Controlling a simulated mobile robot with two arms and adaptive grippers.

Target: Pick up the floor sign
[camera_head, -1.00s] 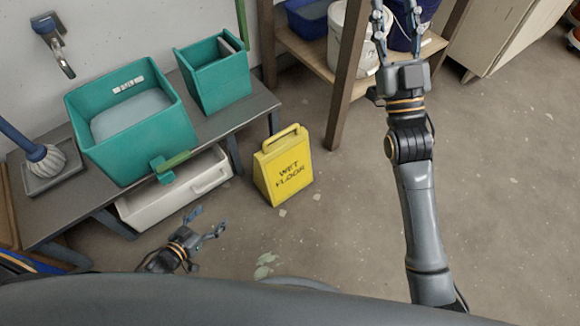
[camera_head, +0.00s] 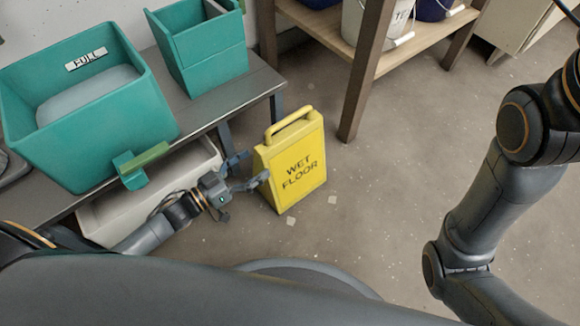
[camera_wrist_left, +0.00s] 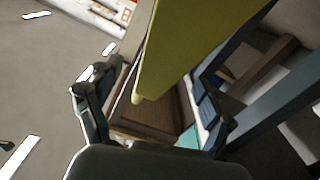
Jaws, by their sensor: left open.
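The yellow floor sign (camera_head: 294,168), marked WET FLOOR, stands upright on the floor with its handle on top. In the left wrist view the sign (camera_wrist_left: 190,45) reaches down between the open fingers of the left gripper (camera_wrist_left: 150,108). I cannot tell whether a finger touches it. My right arm shows at the right of the head view, but its gripper is out of view.
A grey bench (camera_head: 232,98) with a large teal bucket (camera_head: 110,120) marked FULL and a smaller teal bucket (camera_head: 210,55) stands left of the sign. A white bin (camera_head: 130,205) is under it. A wooden shelf (camera_head: 368,70) stands behind. Floor to the right is clear.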

